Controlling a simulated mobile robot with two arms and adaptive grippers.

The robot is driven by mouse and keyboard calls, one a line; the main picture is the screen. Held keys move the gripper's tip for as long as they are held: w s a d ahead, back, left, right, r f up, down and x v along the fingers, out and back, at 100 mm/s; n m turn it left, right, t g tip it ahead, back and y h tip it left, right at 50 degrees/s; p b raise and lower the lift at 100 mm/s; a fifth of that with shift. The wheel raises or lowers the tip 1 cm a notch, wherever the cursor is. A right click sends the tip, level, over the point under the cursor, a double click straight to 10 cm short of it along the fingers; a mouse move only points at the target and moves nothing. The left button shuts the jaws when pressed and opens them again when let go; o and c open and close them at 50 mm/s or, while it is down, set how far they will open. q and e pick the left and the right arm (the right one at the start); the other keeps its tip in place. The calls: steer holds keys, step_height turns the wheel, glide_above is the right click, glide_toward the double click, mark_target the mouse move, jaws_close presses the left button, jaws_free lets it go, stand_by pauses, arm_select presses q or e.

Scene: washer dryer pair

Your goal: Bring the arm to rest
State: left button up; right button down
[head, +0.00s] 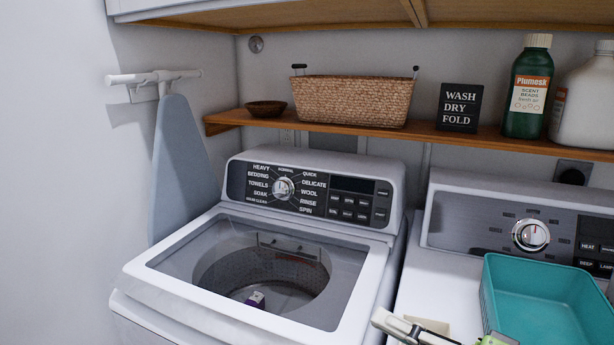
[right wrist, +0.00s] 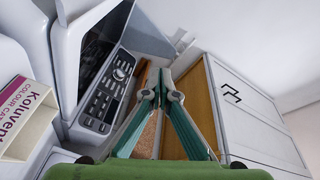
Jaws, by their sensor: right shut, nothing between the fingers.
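My right gripper (right wrist: 160,94) shows in the right wrist view as two green fingers whose tips meet; it is shut and empty. In the head view part of my right gripper (head: 400,326) shows low at the bottom edge, over the front of the right-hand machine and left of the teal bin (head: 545,298). Its body is cut off by the frame edge. My left gripper is in neither view.
The left washer (head: 374,228) has a purple and white item (head: 256,299) in its drum. Above, a wooden shelf (head: 415,132) holds a wicker basket (head: 350,102), a sign (head: 460,107) and bottles (head: 527,88). A carton (right wrist: 27,118) stands left in the wrist view.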

steer(key=s+f+n+g+h, duration=0.15)
steer(key=f+h, duration=0.25)
steer(key=f, duration=0.8)
steer(key=s+f+n+g+h, duration=0.1)
steer(key=s+f+n+h, duration=0.2)
steer(key=f, duration=0.8)
steer(key=s+d+f+g+h, duration=0.5)
steer(key=s+d+f+h, duration=0.25)
steer(key=s+f, duration=0.5)
step_height(320, 180, down, 27)
steer(key=s+d+g, duration=0.1)
steer(key=s+g, duration=0.1)
steer(key=s+d+f+g, duration=0.1)
steer(key=s+d+f, duration=0.2)
steer(key=s+f, duration=1.2)
steer(key=shift+s+f+p, duration=0.25)
steer(key=shift+s+p, duration=0.15)
steer(key=shift+s, duration=0.65)
